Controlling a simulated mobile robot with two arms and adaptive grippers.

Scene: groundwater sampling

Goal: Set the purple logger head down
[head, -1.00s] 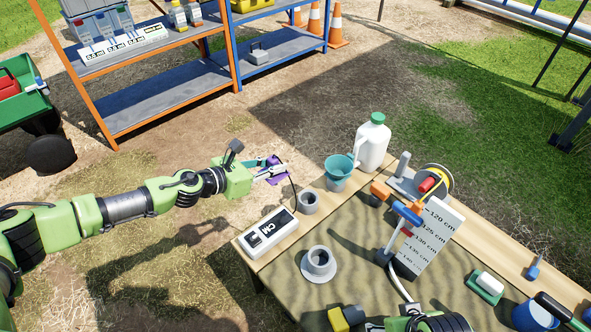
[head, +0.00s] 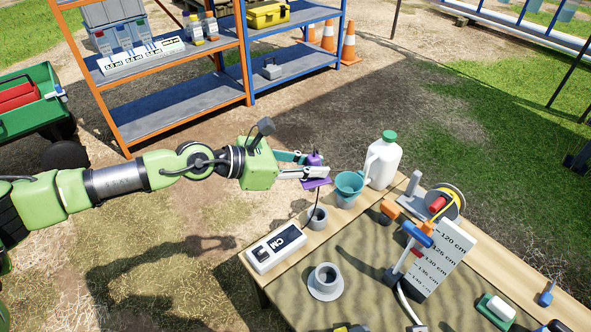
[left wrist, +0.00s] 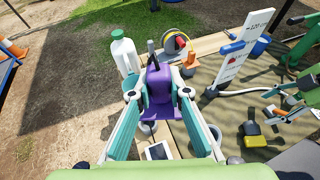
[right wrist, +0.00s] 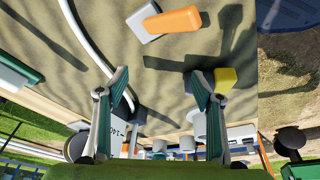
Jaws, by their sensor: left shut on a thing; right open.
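My left gripper (head: 304,171) is shut on the purple logger head (head: 315,159). It holds the head upright above the table's back left edge. A wide purple plate shows at the head's lower end, and a thin dark cable runs down from it toward a small grey pot (head: 318,218). In the left wrist view the purple head (left wrist: 158,84) sits between the two fingers. My right gripper (right wrist: 157,84) is open and empty over the table cloth in the right wrist view.
A teal funnel-like cup (head: 348,187) and a white jug (head: 384,161) stand just right of the logger head. A white CM meter (head: 276,248) and a grey cup on a disc (head: 326,279) stand nearer. A reel and scale board (head: 440,262) stand right.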

